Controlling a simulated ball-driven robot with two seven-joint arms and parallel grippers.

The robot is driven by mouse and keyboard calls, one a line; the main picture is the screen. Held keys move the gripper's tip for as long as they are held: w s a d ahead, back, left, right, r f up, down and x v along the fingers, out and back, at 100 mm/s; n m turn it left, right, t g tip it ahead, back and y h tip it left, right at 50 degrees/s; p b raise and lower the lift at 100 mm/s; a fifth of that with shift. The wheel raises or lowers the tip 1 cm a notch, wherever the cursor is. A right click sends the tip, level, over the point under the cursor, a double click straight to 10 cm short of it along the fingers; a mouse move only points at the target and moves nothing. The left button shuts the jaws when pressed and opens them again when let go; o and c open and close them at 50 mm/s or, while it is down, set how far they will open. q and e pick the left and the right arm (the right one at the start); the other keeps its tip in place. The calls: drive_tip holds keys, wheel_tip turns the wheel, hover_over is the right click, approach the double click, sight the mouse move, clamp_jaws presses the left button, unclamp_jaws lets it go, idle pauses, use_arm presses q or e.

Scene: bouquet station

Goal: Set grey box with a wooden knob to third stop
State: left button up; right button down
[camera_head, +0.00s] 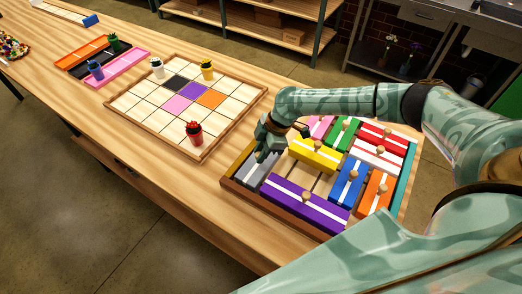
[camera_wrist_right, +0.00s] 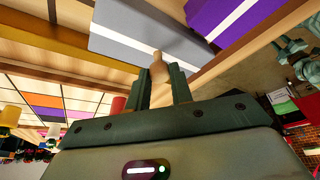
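The grey box (camera_head: 262,168) with a white stripe lies at the left end of a framed sliding-block tray (camera_head: 227,182), against its left wall. My right gripper (camera_head: 268,150) reaches down over the grey box and hides its knob in the head view. In the right wrist view, the grey box (camera_wrist_right: 125,32) is just beyond my fingers. Its wooden knob (camera_wrist_right: 159,80) stands between the two fingertips, which appear closed on it. No stop marks can be made out. My left gripper is not in view.
In the tray, a purple block (camera_head: 300,205) lies in front of the grey box and a yellow block (camera_head: 315,155) to its right. Bare tray floor (camera_head: 300,176) shows between them. Several other knobbed blocks fill the right side. A grid board (camera_head: 135,98) with cups stands left.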

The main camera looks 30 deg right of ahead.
drive_tip(key=w+d+b, duration=0.1)
drive_tip(key=d, duration=0.1)
drive_tip(key=w+d+b, duration=0.1)
drive_tip(key=w+d, duration=0.1)
drive_tip(key=d, duration=0.1)
drive_tip(key=w+d+b, duration=0.1)
drive_tip(key=d+b, duration=0.1)
drive_tip(key=shift+w+d+f, duration=0.1)
drive_tip(key=shift+w+d, duration=0.2)
drive_tip(key=shift+d, duration=0.05)
drive_tip(key=shift+s+a, duration=0.1)
drive_tip(key=shift+a, duration=0.05)
drive_tip(key=c, duration=1.3)
unclamp_jaws()
drive_tip(key=shift+o, duration=0.2)
drive_tip(key=shift+r, duration=0.2)
drive_tip(key=p+v, duration=0.3)
drive_tip(key=v, duration=1.3)
drive_tip(key=shift+d, duration=0.25)
